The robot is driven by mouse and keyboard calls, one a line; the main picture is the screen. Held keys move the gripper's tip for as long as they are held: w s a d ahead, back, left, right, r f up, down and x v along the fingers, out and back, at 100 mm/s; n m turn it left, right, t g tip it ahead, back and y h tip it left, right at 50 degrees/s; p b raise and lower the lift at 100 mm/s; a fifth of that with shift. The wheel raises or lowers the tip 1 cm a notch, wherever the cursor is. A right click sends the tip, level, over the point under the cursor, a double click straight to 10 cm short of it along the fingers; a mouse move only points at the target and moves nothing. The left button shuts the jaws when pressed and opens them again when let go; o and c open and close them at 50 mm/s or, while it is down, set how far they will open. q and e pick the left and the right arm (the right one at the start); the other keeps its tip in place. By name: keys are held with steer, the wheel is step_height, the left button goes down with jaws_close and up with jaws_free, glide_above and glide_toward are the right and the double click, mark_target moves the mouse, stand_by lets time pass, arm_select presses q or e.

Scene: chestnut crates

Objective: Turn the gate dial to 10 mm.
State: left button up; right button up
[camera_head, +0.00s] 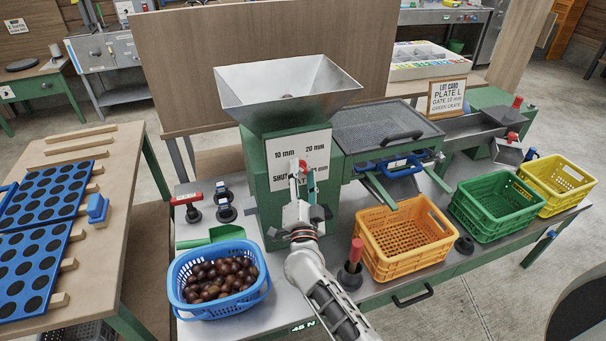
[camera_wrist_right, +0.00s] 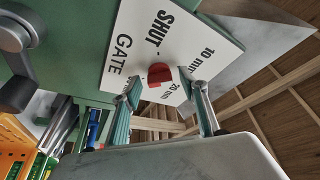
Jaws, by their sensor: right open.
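The gate dial is a red knob (camera_wrist_right: 160,74) on a white plate (camera_head: 283,160) on the front of the green hopper machine. The plate is marked SHUT, 10 mm, 20 mm and GATE. In the head view my right gripper mostly covers the knob. My right gripper (camera_head: 304,176) is open in front of the plate. In the right wrist view its two fingertips (camera_wrist_right: 165,90) stand apart on either side of the knob, with no clear contact. I cannot tell which mark the knob points to. My left gripper is not in view.
The steel hopper (camera_head: 285,90) is above the plate. A blue basket (camera_head: 222,306) of chestnuts stands at the front left. Orange (camera_head: 405,270), green (camera_head: 490,232) and yellow (camera_head: 556,206) crates line the right. A red-handled tool (camera_head: 352,262) stands beside my right arm. A lot card (camera_head: 446,98) stands behind.

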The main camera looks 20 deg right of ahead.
steer(key=v, duration=0.7)
steer(key=shift+s, duration=0.25)
steer(key=shift+f, duration=0.1)
